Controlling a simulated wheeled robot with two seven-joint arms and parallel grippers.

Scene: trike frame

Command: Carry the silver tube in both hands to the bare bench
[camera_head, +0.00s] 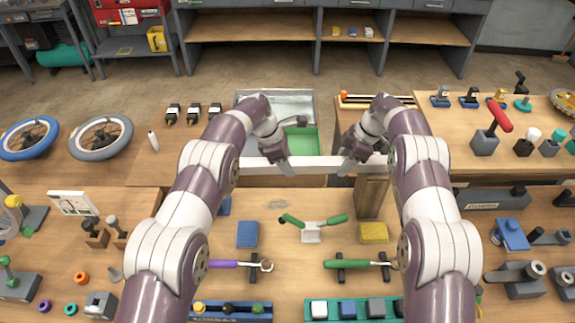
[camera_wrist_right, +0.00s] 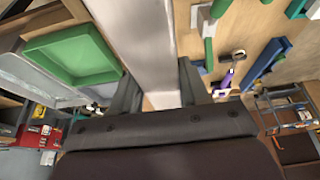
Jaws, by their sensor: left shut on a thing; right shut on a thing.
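The silver tube (camera_head: 318,162) is a long pale square bar, lying level across the middle of the head view. My left gripper (camera_head: 284,166) is shut on its left part. My right gripper (camera_head: 349,163) is shut on it further right. In the right wrist view the tube (camera_wrist_right: 138,35) runs between the fingers of my right gripper (camera_wrist_right: 158,88). The tube's right end passes above a wooden post (camera_head: 371,197); I cannot tell whether they touch. I cannot tell which surface is the bare bench.
The near worktop (camera_head: 290,210) holds a green-handled tool (camera_head: 312,228), a blue block (camera_head: 248,234) and a yellow block (camera_head: 374,232). A green tray (camera_head: 301,141) lies beyond the tube. Wheels (camera_head: 100,137) lie at left. A grey shelved unit (camera_head: 320,40) stands behind open floor.

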